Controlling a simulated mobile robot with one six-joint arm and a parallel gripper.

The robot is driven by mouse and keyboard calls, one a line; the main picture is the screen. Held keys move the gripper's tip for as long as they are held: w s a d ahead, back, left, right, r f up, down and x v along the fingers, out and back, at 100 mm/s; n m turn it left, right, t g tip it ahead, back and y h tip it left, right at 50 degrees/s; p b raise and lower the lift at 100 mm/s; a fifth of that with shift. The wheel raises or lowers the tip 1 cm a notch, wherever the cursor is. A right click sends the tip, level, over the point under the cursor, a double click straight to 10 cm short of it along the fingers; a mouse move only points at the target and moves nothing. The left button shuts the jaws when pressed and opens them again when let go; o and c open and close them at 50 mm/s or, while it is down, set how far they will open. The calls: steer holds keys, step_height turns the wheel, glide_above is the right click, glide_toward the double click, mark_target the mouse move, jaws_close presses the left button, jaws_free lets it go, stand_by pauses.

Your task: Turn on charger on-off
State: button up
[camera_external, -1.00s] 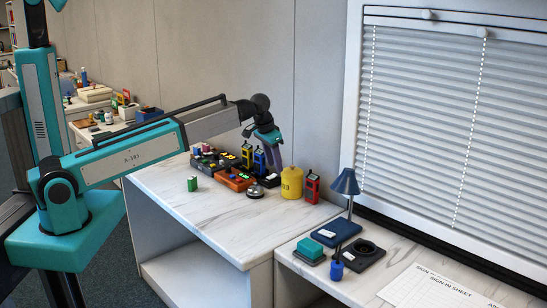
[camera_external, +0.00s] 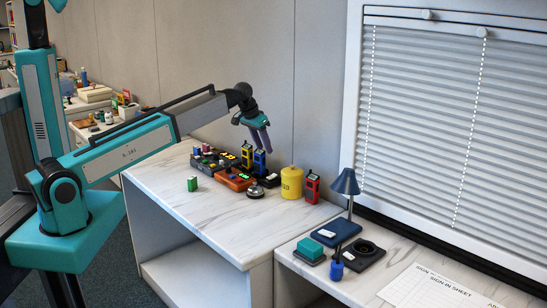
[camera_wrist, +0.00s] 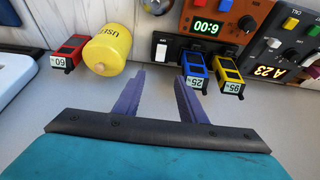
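The charger (camera_wrist: 174,44) is a dark box with a white rocker switch (camera_wrist: 161,51) on its left part in the wrist view. A blue radio marked 25 (camera_wrist: 195,70) and a yellow radio marked 95 (camera_wrist: 228,73) stand at its right part. In the external view the charger (camera_external: 271,181) is small and partly hidden behind the orange box and bell. My gripper (camera_wrist: 159,77) is open and empty, its purple fingers apart. The switch lies just beyond the fingertips, roughly between them in the picture. In the external view my gripper (camera_external: 261,152) hangs above the radios. I cannot tell the switch's position.
A yellow canister (camera_external: 292,183) and a red radio marked 60 (camera_external: 312,187) stand right of the charger. An orange box (camera_external: 236,179) with a green display, a dark control box (camera_external: 208,160) and a bell (camera_external: 255,192) crowd it.

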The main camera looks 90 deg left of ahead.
mark_target(273, 176)
steer(key=shift+p+x, duration=1.15)
steer(key=shift+x, duration=5.6)
steer(key=shift+c, duration=0.3)
